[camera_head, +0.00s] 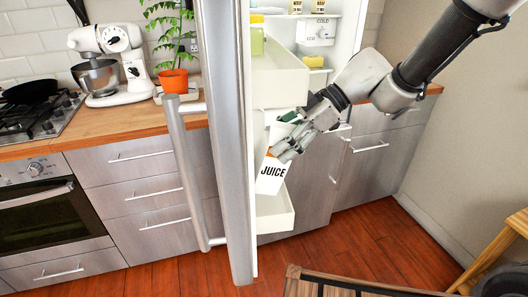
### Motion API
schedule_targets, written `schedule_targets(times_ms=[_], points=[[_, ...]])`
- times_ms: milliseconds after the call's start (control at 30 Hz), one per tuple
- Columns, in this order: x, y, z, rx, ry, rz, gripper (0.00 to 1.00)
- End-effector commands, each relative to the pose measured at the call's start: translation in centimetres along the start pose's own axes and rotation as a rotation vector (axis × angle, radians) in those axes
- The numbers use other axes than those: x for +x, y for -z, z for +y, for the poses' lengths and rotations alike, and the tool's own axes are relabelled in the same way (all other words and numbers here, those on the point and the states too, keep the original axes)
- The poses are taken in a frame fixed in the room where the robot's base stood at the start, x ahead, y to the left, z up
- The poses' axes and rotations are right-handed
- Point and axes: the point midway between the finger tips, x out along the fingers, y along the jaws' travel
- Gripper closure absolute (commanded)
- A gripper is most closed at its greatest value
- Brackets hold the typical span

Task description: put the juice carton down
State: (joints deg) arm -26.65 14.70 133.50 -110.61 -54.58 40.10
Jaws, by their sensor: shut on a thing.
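The juice carton (271,174) is white with "JUICE" in dark letters and an orange patch at its top. My gripper (279,152) is shut on the top of the carton, reaching in from the upper right. The carton is slightly tilted and is in front of the low white door bin (274,218) on the inside of the open fridge door (226,130). Whether its base touches the bin floor cannot be told. The door's edge is close on the carton's left.
A larger white bin (280,82) is above the carton on the door. The door's long handle (185,170) faces left. A counter at the left holds a stand mixer (110,62) and a potted plant (174,80). A wooden piece (340,285) is at the bottom.

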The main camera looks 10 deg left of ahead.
Motion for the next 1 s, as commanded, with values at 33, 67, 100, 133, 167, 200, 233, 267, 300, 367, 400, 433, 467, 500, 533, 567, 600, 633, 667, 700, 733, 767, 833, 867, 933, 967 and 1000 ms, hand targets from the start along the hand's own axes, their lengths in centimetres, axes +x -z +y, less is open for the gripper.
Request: schedule_targets(times_ms=[33, 67, 100, 133, 167, 200, 233, 267, 300, 367, 400, 433, 467, 500, 533, 567, 600, 633, 667, 700, 733, 767, 833, 867, 933, 967, 1000], points=[[0.6, -0.3, 0.0, 0.001, 0.002, 0.002, 1.0], [0.8, -0.5, 0.0, 0.0, 0.001, 0.002, 1.0], [1.1, -0.7, 0.0, 0.001, 0.001, 0.001, 1.0], [1.3, -0.8, 0.0, 0.001, 0.0, 0.001, 1.0], [1.4, -0.9, 0.0, -0.001, 0.0, 0.001, 1.0], [1.5, -0.9, 0.0, -0.002, 0.0, -0.003, 1.0], [1.6, -0.8, 0.0, -0.002, 0.001, -0.009, 1.0], [1.7, -0.7, 0.0, -0.003, 0.001, -0.019, 1.0], [1.8, -0.4, 0.0, -0.006, 0.002, -0.043, 1.0], [2.2, 0.2, 0.0, -0.01, -0.001, -0.091, 1.0], [2.5, 0.5, 0.1, -0.01, 0.0, -0.127, 1.0], [2.7, 0.7, 0.0, -0.01, 0.002, -0.154, 1.0], [2.9, 0.9, 0.1, -0.01, 0.0, -0.182, 1.0], [3.1, 1.3, 0.1, -0.01, -0.001, -0.215, 1.0], [3.3, 1.4, 0.1, -0.008, 0.001, -0.238, 1.0], [3.4, 1.6, 0.1, -0.008, 0.001, -0.258, 1.0], [3.6, 1.8, 0.1, -0.008, 0.001, -0.283, 1.0], [3.7, 1.9, 0.1, -0.008, -0.002, -0.3, 1.0], [3.9, 1.5, 0.1, -0.002, -0.001, -0.305, 1.0], [4.3, 1.0, 0.0, 0.001, 0.0, -0.302, 1.0], [4.4, 0.8, 0.0, 0.002, 0.0, -0.301, 1.0], [4.5, 0.7, 0.0, 0.001, 0.0, -0.301, 1.0], [4.7, 0.5, 0.1, -0.001, -0.001, -0.301, 1.0], [4.7, 0.5, 0.1, -0.001, -0.002, -0.3, 1.0], [4.7, 0.5, 0.1, -0.002, -0.002, -0.3, 1.0], [4.7, 0.5, 0.1, -0.001, -0.002, -0.3, 1.0], [4.7, 0.5, 0.1, -0.001, -0.002, -0.3, 1.0]])
